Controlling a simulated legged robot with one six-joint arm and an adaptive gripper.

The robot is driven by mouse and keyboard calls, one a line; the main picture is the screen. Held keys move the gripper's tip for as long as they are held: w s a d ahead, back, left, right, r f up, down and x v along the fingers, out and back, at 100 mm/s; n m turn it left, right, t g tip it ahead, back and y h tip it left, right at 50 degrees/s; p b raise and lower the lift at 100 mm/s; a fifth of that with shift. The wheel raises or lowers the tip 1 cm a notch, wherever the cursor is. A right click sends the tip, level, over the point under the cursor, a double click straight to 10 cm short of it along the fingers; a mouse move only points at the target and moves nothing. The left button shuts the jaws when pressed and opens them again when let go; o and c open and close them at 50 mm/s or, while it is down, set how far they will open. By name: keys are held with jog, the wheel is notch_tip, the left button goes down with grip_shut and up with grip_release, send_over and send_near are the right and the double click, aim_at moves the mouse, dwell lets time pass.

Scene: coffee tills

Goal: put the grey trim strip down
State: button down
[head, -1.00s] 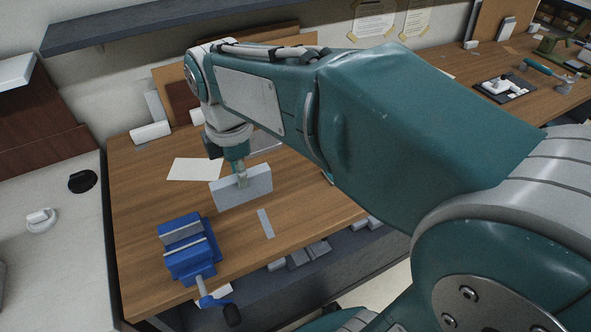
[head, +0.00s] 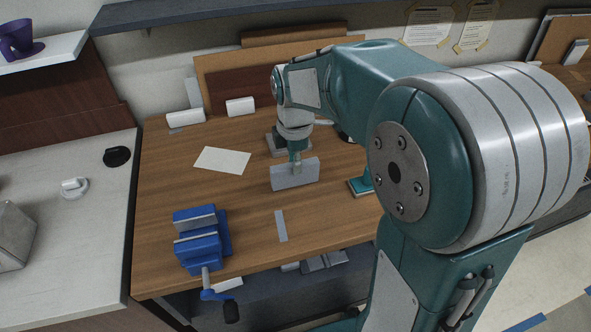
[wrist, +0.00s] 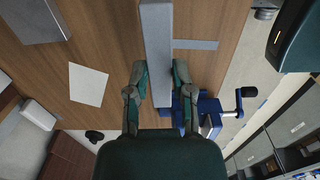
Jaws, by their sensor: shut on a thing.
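The grey trim strip (head: 285,177), a long pale-grey bar standing on its long edge, is in my gripper (head: 296,167) over the wooden workbench (head: 180,200). In the wrist view, the strip (wrist: 156,40) runs up between the two fingers of my gripper (wrist: 159,82), which are shut on its sides. Its lower edge is close to the bench top; I cannot tell whether it touches. A thin flat grey piece (head: 281,226) lies on the bench in front of it, apart from the strip.
A blue vise (head: 200,240) stands at the bench's front left. White paper (head: 222,160) lies to the left, and a grey metal object (head: 278,146) is behind my gripper. A teal-based item (head: 360,186) stands to the right. Bare wood lies between paper and vise.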

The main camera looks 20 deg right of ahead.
jog(key=w+f, duration=0.1)
jog(key=f, duration=0.1)
jog(key=w+f, duration=0.1)
jog(key=f, duration=0.1)
jog(key=w+f, duration=0.1)
jog(key=f, duration=0.1)
jog(key=shift+d+f, duration=0.3)
jog(key=shift+f, duration=0.1)
jog(key=shift+d+f, duration=0.1)
jog(key=shift+d, duration=0.15)
jog(key=shift+f, duration=0.1)
jog(key=shift+c, duration=2.4)
grip_release()
jog(key=shift+a, duration=0.15)
